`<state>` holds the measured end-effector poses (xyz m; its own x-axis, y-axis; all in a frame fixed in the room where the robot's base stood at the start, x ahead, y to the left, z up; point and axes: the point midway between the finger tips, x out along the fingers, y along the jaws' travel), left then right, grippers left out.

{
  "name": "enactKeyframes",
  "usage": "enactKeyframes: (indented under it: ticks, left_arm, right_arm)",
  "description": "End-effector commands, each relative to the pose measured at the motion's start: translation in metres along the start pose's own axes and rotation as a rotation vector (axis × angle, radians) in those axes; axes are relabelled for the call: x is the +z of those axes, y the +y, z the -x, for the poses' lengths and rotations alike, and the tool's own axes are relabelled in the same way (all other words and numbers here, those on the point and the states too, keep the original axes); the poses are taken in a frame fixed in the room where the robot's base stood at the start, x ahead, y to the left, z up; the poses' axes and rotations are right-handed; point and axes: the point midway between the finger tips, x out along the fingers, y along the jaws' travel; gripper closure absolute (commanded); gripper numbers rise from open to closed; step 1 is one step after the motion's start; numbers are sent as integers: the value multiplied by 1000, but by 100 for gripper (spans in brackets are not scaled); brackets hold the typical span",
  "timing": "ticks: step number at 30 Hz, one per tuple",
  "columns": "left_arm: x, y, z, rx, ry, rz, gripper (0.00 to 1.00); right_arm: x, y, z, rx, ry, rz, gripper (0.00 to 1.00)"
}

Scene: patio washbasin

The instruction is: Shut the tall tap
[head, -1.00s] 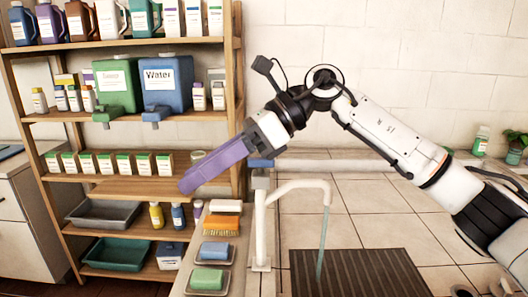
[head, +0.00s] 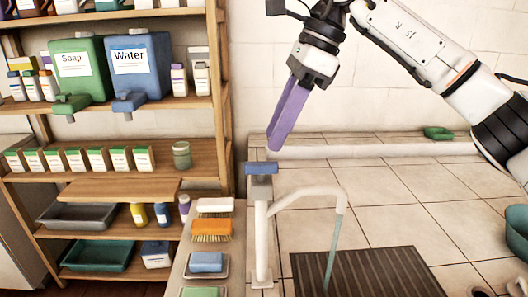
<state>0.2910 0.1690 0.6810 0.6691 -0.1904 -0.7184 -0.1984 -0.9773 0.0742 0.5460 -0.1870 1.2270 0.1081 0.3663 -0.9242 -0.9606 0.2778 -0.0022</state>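The tall tap (head: 261,232) is a white upright post with a curved spout (head: 312,191) reaching right. A blue handle (head: 262,168) sits on top of the post. A thin bluish stream of water (head: 333,238) runs from the spout end toward the dark ribbed drain mat (head: 365,276). My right gripper (head: 275,146) has purple fingers pointing down and slightly left. The fingers lie close together with nothing between them. Their tips are just above and slightly right of the blue handle, apart from it in the picture. My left gripper is out of view.
A wooden shelf (head: 190,104) at left holds a green soap dispenser (head: 82,72), a blue water dispenser (head: 138,65) and bottles. Brushes (head: 212,230) and a blue sponge (head: 207,261) lie left of the tap. The tiled counter (head: 400,190) to its right is mostly clear.

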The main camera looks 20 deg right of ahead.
Motion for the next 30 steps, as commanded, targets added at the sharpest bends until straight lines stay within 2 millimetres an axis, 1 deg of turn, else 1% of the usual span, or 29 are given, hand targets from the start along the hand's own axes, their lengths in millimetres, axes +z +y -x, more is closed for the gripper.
enactKeyframes:
  ticks: [1,3,6,9,14,21,23,27,30]
  left_arm:
    - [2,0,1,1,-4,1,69]
    - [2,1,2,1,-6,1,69]
    - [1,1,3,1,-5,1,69]
    - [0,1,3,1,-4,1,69]
    - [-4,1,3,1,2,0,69]
    - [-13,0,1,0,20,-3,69]
    - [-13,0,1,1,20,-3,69]
    - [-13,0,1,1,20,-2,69]
    - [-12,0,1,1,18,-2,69]
  right_arm:
    - [-1,1,-11,3,2,0,68]
    - [-1,0,-23,3,2,0,68]
    - [0,1,-39,3,0,0,68]
    - [0,0,-49,2,-1,0,68]
    - [0,0,-58,1,-1,-1,68]
    - [0,0,-59,0,-2,-1,68]
    - [0,0,-59,0,-2,-1,76]
    - [0,0,-59,0,-2,-1,100]
    - [0,0,-58,0,-2,-1,100]
